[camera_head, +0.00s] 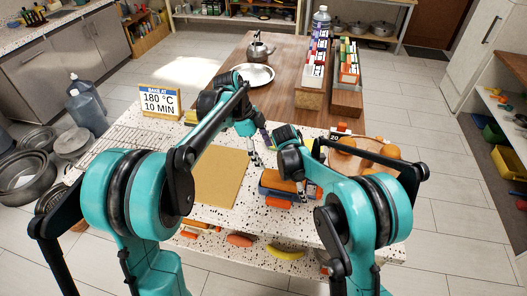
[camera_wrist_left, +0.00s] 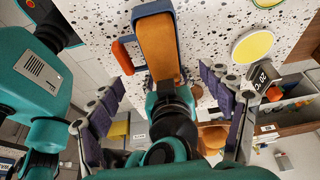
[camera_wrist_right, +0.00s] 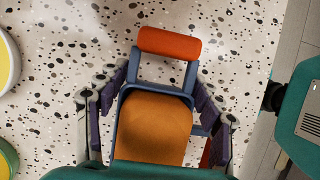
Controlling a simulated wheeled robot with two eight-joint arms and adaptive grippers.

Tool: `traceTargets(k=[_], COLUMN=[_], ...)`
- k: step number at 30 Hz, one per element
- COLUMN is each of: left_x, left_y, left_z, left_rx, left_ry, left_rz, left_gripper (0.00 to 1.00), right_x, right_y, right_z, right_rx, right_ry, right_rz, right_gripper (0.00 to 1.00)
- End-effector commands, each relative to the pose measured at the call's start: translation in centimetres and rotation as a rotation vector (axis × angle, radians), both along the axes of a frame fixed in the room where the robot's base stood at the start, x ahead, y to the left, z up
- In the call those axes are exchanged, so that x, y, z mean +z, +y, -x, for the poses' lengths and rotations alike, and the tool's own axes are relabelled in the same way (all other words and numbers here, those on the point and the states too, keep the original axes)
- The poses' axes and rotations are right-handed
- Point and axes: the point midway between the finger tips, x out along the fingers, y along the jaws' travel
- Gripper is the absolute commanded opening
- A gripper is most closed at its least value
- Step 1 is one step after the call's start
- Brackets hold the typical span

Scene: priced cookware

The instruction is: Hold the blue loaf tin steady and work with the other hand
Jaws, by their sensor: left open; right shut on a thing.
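The blue loaf tin (camera_head: 268,191) lies on the speckled counter near its front edge, with an orange-brown filling or loaf inside and orange-red end handles. It also shows in the left wrist view (camera_wrist_left: 174,76) and the right wrist view (camera_wrist_right: 120,118). My right gripper (camera_wrist_right: 158,108) is shut on the tin, its fingers along the two long sides; one handle (camera_wrist_right: 168,43) sticks out beyond them. My left gripper (camera_head: 254,150) is open and empty just behind and left of the tin. In the left wrist view its fingers (camera_wrist_left: 165,112) are spread wide, with my right arm partly between them.
A tan board (camera_head: 222,180) lies left of the tin, and a wire rack (camera_head: 125,140) and baking sign (camera_head: 160,101) beyond it. A dark block marked 20 (camera_wrist_left: 262,77) and a yellow disc (camera_wrist_left: 253,46) are near the tin. Orange round items (camera_head: 383,152) stand right.

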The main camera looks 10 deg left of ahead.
Motion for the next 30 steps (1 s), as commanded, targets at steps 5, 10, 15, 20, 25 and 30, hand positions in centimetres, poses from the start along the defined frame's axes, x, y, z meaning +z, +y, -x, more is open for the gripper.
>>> traceTargets(k=[5,10,15,20,25,30], left_x=[-1.7,-4.2,-6.7,-8.7,-10.2,-10.8], left_y=[-0.7,-1.8,-2.8,-3.6,-4.2,-4.5], left_z=[0.0,0.0,0.0,0.0,0.1,0.1], left_rx=[-0.004,-0.003,-0.002,-0.001,-0.001,-0.001], left_ry=[-0.001,-0.001,-0.002,-0.001,0.0,-0.001], left_rz=[0.0,0.0,-0.001,-0.001,-0.001,-0.001], left_gripper=[0.79,0.79,0.79,0.79,0.79,0.79], right_x=[-0.1,-0.1,-0.1,-0.1,-0.1,-0.1], right_y=[0.0,0.0,0.0,0.0,0.0,0.0], right_z=[0.0,0.0,0.0,0.0,0.0,0.0], right_rx=[0.0,0.0,0.0,0.0,0.0,0.0], right_ry=[-0.001,-0.001,-0.001,-0.001,-0.001,-0.001], right_rz=[-0.002,-0.002,-0.002,-0.002,-0.002,-0.002], right_gripper=[0.25,0.25,0.25,0.25,0.25,0.25])
